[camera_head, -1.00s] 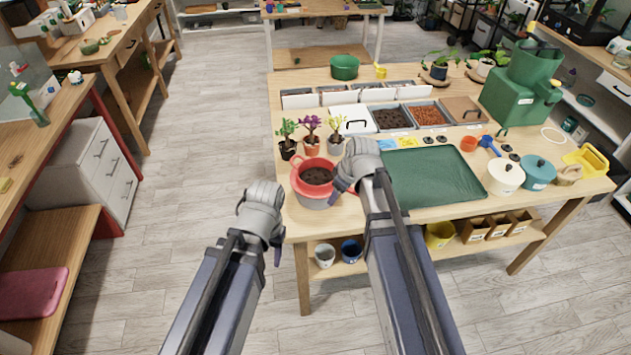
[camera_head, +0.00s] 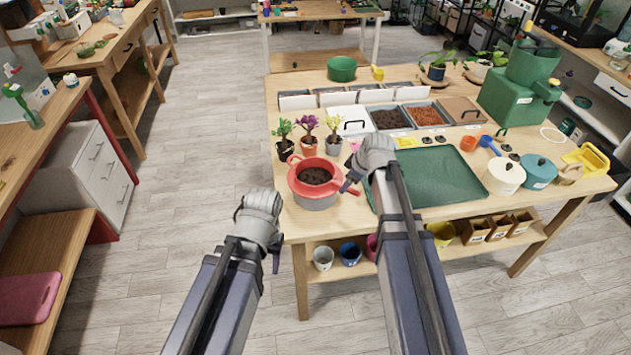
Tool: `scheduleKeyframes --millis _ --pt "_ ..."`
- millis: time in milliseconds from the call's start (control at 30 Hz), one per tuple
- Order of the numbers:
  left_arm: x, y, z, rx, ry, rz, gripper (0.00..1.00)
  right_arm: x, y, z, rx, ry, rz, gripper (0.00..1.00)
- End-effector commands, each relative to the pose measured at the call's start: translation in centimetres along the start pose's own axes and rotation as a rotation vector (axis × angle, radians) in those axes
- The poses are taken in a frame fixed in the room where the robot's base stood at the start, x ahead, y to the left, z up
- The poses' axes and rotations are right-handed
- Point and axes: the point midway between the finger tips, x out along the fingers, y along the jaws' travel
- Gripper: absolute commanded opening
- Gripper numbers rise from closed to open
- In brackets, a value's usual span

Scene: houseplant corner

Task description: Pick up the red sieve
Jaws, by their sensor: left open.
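The red sieve (camera_head: 293,181) sits on top of a grey pot (camera_head: 315,203) at the table's front left corner, with dark soil inside its rim. Its short red handle (camera_head: 354,192) points right. My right gripper (camera_head: 348,182) is just right of the sieve, its fingers close to the handle. I cannot tell whether they touch it or whether they are open or shut. My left gripper (camera_head: 274,260) is open and empty, in front of the table and left of its front edge, well away from the sieve.
Three small potted plants (camera_head: 309,145) stand behind the sieve. A green tray (camera_head: 440,175) lies to the right, with a cream pot (camera_head: 504,176) and a teal pot (camera_head: 538,172) beyond it. Soil bins (camera_head: 390,119) stand at the back. Cups (camera_head: 350,252) sit on the lower shelf.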

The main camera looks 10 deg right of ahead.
Motion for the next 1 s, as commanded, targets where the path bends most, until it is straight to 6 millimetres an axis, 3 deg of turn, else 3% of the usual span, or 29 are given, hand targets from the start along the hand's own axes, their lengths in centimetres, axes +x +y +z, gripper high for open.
scheduleKeyframes --millis 400,700,1000 --pt "4.7 0.5 -0.3 0.000 0.000 0.000 0.52 4.9 -0.1 0.7 0.000 0.000 0.000 0.58" --pt "4.6 0.4 -0.3 0.000 0.000 0.000 0.52 4.9 -0.1 0.5 0.001 0.000 0.000 0.58" --pt "4.6 0.4 -0.3 0.000 0.000 0.000 0.52 4.9 -0.1 0.5 0.000 0.000 0.000 0.25"
